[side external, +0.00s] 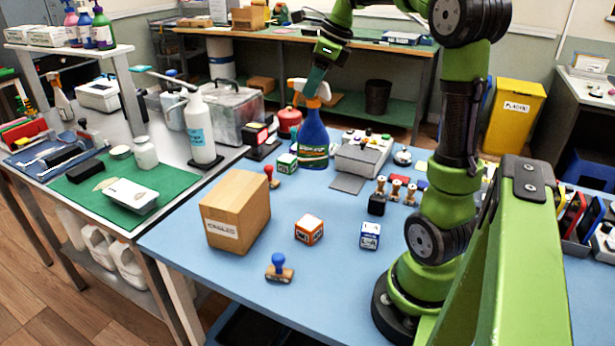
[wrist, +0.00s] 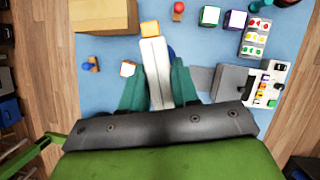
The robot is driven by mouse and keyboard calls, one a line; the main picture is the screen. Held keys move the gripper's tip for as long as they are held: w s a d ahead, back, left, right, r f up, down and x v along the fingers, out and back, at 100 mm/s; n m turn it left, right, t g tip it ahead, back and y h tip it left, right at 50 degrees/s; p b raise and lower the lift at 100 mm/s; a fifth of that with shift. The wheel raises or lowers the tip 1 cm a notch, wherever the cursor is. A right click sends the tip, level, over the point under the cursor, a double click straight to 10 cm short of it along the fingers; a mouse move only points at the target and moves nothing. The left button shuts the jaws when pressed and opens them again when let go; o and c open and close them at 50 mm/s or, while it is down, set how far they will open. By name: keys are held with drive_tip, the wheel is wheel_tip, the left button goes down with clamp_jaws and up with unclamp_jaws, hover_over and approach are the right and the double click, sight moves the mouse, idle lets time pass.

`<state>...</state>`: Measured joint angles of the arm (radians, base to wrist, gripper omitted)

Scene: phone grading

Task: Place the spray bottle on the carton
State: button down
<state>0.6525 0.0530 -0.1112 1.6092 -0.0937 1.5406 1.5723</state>
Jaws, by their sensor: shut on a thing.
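The spray bottle (side external: 312,138) is blue with a white and orange spray head, and stands upright at the back of the blue table. My gripper (side external: 316,82) is shut on its spray head from above. In the wrist view, the white head (wrist: 154,62) with its orange nozzle lies between the teal fingers of my gripper (wrist: 158,80). I cannot tell whether the bottle's base touches the table. The carton (side external: 236,212) is a closed brown box with a label, nearer the camera and left of the bottle. It also shows at the top left of the wrist view (wrist: 104,14).
Small cubes, including an orange one (side external: 309,230) and a blue-white one (side external: 370,236), and a blue-handled stamp (side external: 279,268) lie near the carton. A grey device (side external: 362,154) is right of the bottle. A red-handled stamp (side external: 271,177) stands between bottle and carton. The carton's top is clear.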

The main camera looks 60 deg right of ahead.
drive_tip(key=s+a+r+n+g+y, duration=0.1)
drive_tip(key=s+a+r+n, duration=0.2)
drive_tip(key=a, duration=0.7)
drive_tip(key=s+a+r+n+y, duration=0.1)
drive_tip(key=s+a+r+n, duration=0.15)
drive_tip(key=a, duration=0.65)
drive_tip(key=w+d+f, duration=0.1)
drive_tip(key=w+f, duration=0.3)
drive_tip(key=w, duration=1.2)
drive_tip(key=shift+d, duration=0.15)
drive_tip(key=shift+s+f, duration=0.1)
drive_tip(key=shift+f, duration=0.05)
drive_tip(key=c, duration=1.2)
unclamp_jaws()
drive_tip(key=shift+f, duration=0.15)
drive_tip(key=shift+c, duration=0.2)
drive_tip(key=o, duration=0.4)
